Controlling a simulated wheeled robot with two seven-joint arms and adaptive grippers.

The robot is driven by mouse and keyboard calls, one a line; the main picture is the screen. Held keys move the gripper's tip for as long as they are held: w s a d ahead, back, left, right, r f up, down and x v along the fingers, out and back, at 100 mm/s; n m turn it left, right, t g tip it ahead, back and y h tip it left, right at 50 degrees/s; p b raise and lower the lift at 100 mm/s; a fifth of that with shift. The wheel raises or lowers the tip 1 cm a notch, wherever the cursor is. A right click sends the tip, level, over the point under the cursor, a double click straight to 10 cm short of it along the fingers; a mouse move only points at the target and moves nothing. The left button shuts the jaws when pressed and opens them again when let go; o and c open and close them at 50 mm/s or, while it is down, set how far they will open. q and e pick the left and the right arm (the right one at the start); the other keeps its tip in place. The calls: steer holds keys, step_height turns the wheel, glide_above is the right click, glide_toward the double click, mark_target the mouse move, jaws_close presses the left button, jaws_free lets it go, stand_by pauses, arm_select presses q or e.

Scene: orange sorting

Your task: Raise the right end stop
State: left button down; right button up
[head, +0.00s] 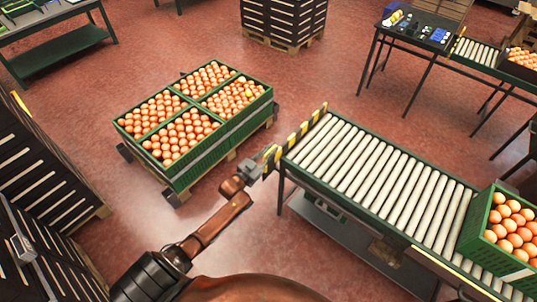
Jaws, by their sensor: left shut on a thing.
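A yellow-and-black striped end stop (305,127) stands across the left end of the near roller conveyor (372,172). It rises above the rollers at that end. My left gripper (265,162) is shut on the near end of this striped stop. The fingertips are small, and the exact grip is hard to see. A second, smaller striped bar (460,40) shows at the left end of the far roller conveyor (477,52). My right gripper is not in view.
A green crate of oranges (471,232) sits on the near conveyor's right end. Several green crates of oranges stand on a low cart (222,152) left of the conveyor. Dark slatted crates (40,165) line the left edge. Red floor is clear between cart and far table.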

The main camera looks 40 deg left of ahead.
arm_select(q)
steer(key=shift+w+a+r, duration=0.1)
steer(key=shift+r, duration=0.3)
steer(key=c, duration=2.1)
jaws_free()
steer(key=shift+o, duration=0.8)
steer(key=shift+s+f, duration=0.25)
steer(key=s, duration=1.1)
steer(key=shift+s+a, duration=0.3)
steer(key=shift+a, duration=0.1)
